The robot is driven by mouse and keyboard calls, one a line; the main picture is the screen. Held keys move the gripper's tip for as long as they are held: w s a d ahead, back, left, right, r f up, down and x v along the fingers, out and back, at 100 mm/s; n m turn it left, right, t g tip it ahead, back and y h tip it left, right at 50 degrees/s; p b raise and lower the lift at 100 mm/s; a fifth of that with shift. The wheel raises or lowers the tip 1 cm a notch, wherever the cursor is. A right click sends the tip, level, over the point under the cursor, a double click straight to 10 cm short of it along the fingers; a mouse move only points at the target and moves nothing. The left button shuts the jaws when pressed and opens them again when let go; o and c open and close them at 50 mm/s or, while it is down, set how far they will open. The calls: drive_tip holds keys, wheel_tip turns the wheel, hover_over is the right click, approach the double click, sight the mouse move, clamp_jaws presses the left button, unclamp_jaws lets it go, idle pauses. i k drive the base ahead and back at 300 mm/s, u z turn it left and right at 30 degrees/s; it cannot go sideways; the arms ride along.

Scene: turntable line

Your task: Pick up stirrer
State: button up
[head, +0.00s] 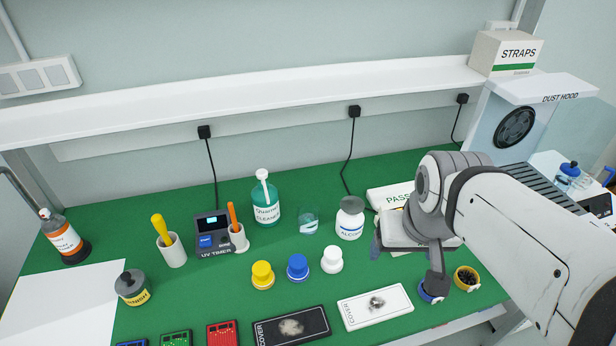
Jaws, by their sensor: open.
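No object is labelled as a stirrer. Two upright handled tools could be it: one with a yellow handle (161,229) in a white holder (174,253) at the left, and one with an orange handle (232,216) in a white holder (239,240) beside the UV timer. Their lower ends are hidden in the holders. My gripper (407,264) is at the right, well away from both, above the bench near a small blue cup (430,297). Its fingers are apart and I see nothing between them. My arm hides part of the bench there.
A UV timer (213,243), a cleaner bottle (266,205) and an alcohol bottle (350,220) stand on the green bench (200,300). Yellow (262,274), blue (298,267) and white (332,260) knobbed pieces stand in front. A shelf (250,110) runs above the back.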

sight(231, 209)
drive_tip(key=u, duration=0.1)
drive_tip(key=k, duration=0.5)
drive_tip(key=z, duration=1.55)
drive_tip(key=k, duration=1)
drive_tip(key=u, duration=1.35)
drive_tip(key=i, duration=1)
drive_tip(key=u, duration=0.05)
